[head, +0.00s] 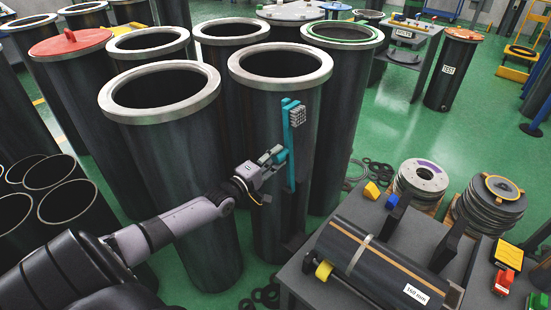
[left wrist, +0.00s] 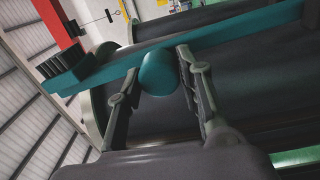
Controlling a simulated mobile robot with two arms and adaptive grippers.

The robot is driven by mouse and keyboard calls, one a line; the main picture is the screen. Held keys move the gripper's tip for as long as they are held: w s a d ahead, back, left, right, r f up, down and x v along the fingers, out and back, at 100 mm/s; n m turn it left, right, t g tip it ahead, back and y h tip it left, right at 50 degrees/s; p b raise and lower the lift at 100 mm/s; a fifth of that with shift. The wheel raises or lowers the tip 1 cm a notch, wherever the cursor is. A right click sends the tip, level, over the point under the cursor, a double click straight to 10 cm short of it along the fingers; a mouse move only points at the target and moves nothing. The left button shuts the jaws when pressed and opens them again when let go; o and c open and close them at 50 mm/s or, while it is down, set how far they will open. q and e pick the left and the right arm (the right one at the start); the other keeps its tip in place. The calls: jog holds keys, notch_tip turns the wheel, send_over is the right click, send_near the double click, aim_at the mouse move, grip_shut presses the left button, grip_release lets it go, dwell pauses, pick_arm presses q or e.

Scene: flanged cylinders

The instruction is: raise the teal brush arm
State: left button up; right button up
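The teal brush arm (head: 291,150) stands upright in front of a dark flanged cylinder, with a grey bristle block (head: 297,115) near its top. In the left wrist view the teal bar (left wrist: 225,35) runs across the picture, with the dark bristles (left wrist: 57,62) at its left end. A round teal knob (left wrist: 158,74) sticks out from the bar. My left gripper (head: 277,156) is at the arm's middle; its fingers (left wrist: 160,66) lie on either side of the knob, close to it. Whether both fingers press on it I cannot tell. My right gripper is not in view.
Tall open cylinders (head: 172,170) with pale flanges stand close around my left arm. A grey table (head: 300,285) at the lower right holds a dark pipe (head: 375,265) on a cradle. Stacked flange rings (head: 422,180) stand behind it.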

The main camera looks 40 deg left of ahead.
pick_arm(q)
jog(key=o, duration=0.4)
jog(key=shift+c, duration=0.2)
jog(key=shift+f, duration=0.1)
jog(key=shift+s+f, duration=0.1)
jog(key=shift+s, duration=0.35)
jog(key=s, duration=1.1)
jog(key=shift+a, duration=0.45)
jog(key=shift+f, duration=0.15)
